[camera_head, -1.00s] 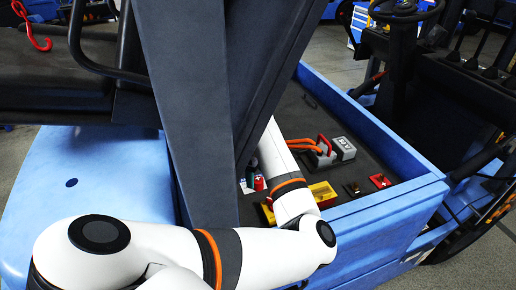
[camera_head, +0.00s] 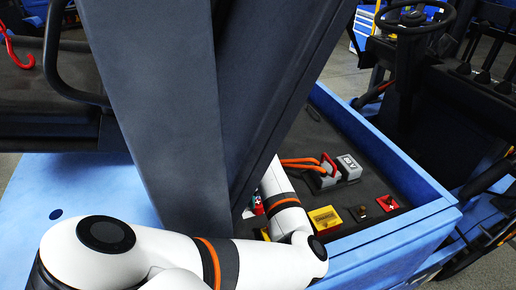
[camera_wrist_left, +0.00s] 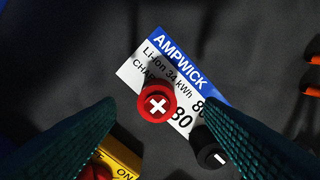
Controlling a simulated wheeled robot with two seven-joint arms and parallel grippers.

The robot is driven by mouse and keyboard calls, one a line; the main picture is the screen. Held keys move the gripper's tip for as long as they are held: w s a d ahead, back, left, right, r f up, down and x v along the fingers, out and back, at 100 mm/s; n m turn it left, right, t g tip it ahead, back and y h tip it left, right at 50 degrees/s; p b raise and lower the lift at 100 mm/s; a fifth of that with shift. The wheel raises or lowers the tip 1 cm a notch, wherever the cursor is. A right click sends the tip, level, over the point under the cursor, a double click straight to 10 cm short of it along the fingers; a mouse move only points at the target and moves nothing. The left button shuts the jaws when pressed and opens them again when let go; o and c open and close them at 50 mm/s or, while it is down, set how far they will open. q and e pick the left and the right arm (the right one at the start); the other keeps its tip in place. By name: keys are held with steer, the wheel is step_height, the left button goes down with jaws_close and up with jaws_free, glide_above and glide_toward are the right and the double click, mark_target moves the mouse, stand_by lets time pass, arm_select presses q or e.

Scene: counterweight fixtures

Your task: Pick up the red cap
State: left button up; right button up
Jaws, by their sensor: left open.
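The red cap (camera_wrist_left: 157,103) is round with a white cross and sits over a white and blue battery label (camera_wrist_left: 147,68) in the left wrist view. My left gripper (camera_wrist_left: 158,108) is open, its two teal fingers on either side of the cap with gaps. The cap looks farther from the camera than the fingers, and I cannot tell the height between them. In the head view a small red bit (camera_head: 258,209) shows beside the dark pillar, next to my left wrist; most of the gripper is hidden there. My right gripper is not in view.
A black cap (camera_wrist_left: 210,150) with a minus sign is close to the right finger. A yellow switch block (camera_wrist_left: 122,158) is by the left finger. A grey connector (camera_head: 347,167) with orange cables and a red plus-marked part (camera_head: 387,204) lie in the blue-walled bay. The dark pillar (camera_head: 165,100) blocks much.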

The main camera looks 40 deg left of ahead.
mark_target(258, 202)
arm_select(q)
steer(key=f, duration=0.2)
steer(key=f+p, duration=0.1)
steer(key=shift+s+d+f, duration=0.1)
steer(key=shift+d+f, duration=0.2)
steer(key=shift+f, duration=0.6)
steer(key=c, duration=0.5)
steer(key=shift+c, duration=1)
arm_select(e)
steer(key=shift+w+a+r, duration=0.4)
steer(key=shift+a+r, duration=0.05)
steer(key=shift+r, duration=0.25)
